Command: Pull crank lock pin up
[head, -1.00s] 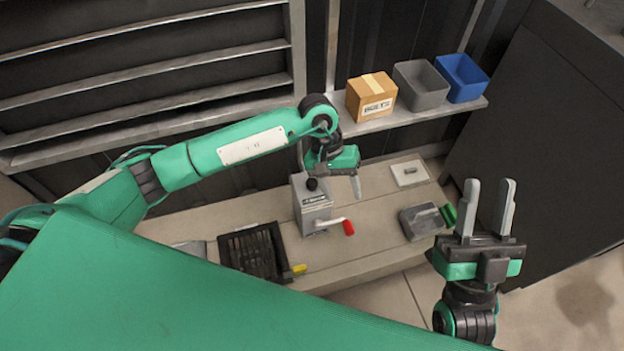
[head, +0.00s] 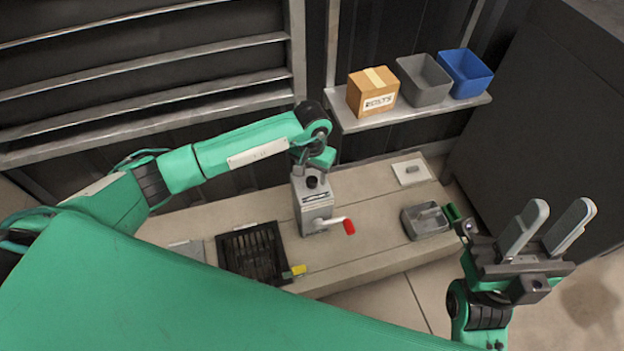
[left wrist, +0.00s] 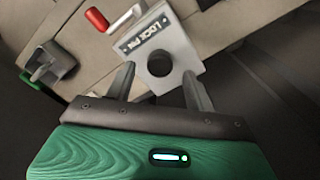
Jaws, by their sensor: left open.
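The crank lock pin shows as a round black knob (head: 312,182) on top of a grey box (head: 313,208). In the left wrist view the knob (left wrist: 160,63) sits beside a "LOCK PIN" label. A crank with a red handle (head: 349,227) sticks out of the box's side; the handle (left wrist: 96,20) also shows in the left wrist view. My left gripper (head: 314,160) is just above the box. In the left wrist view its open fingers (left wrist: 159,76) lie either side of the knob, apart from it. My right gripper (head: 562,225) is open and empty at the right.
A shelf behind carries a cardboard box (head: 373,93), a grey bin (head: 424,80) and a blue bin (head: 465,73).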

